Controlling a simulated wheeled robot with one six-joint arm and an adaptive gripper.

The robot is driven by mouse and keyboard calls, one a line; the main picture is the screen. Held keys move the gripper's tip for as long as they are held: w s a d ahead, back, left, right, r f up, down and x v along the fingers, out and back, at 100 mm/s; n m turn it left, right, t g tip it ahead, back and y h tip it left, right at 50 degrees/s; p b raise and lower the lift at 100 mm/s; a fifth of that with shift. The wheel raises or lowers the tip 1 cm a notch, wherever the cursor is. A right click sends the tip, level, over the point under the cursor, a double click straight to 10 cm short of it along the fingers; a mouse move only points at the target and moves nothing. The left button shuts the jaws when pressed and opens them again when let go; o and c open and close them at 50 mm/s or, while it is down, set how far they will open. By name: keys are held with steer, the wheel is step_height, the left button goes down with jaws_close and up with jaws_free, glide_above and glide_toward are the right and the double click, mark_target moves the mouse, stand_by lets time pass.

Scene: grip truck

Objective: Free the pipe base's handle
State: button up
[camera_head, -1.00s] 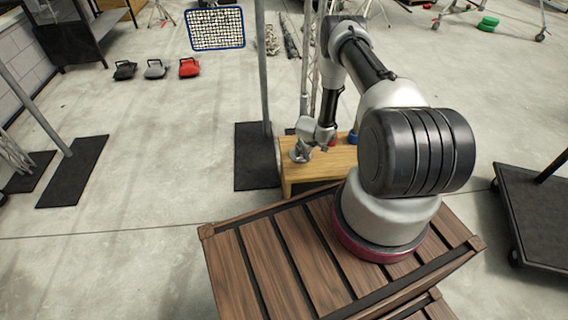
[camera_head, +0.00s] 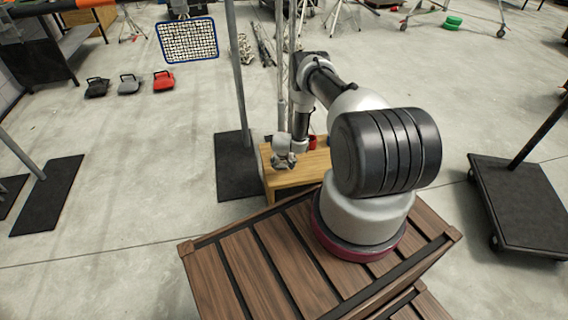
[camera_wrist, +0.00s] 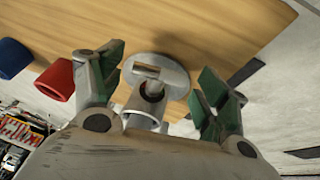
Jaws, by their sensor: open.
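A grey metal piece that looks like the pipe base (camera_wrist: 172,70) shows in the wrist view, with a round flange, a short pale bar across it and a stub. A grey cylinder lies just below it in the picture. I cannot tell for sure which part is the handle. My gripper (camera_wrist: 160,78) is open, with a green-padded finger on each side of the piece and visible gaps between. In the head view my gripper (camera_head: 284,161) is low over the left part of the wooden bench (camera_head: 285,180). The piece cannot be made out there.
A red cup-like piece (camera_wrist: 57,80) and a blue one (camera_wrist: 13,58) are on the left in the wrist view. A metal post (camera_head: 238,80) on a black plate stands left of the bench. A dark wheeled platform (camera_head: 530,205) is at right.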

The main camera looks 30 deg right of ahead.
steer(key=shift+c, duration=0.2)
steer(key=c, duration=1)
steer(key=shift+o, duration=0.2)
steer(key=shift+a+f, duration=0.1)
steer(key=h, duration=0.1)
steer(key=g+h, duration=0.1)
steer(key=h, duration=0.1)
steer(key=shift+w+a+f+n, duration=0.1)
steer(key=shift+a+f+n, duration=0.05)
steer(key=shift+a+n, duration=0.25)
steer(key=h, duration=0.3)
steer(key=n+h, duration=0.1)
steer(key=h, duration=0.1)
steer(key=shift+w+a+f+g, duration=0.1)
steer(key=shift+a+f+g, duration=0.15)
steer(key=shift+g, duration=0.15)
steer(key=shift+h, duration=0.4)
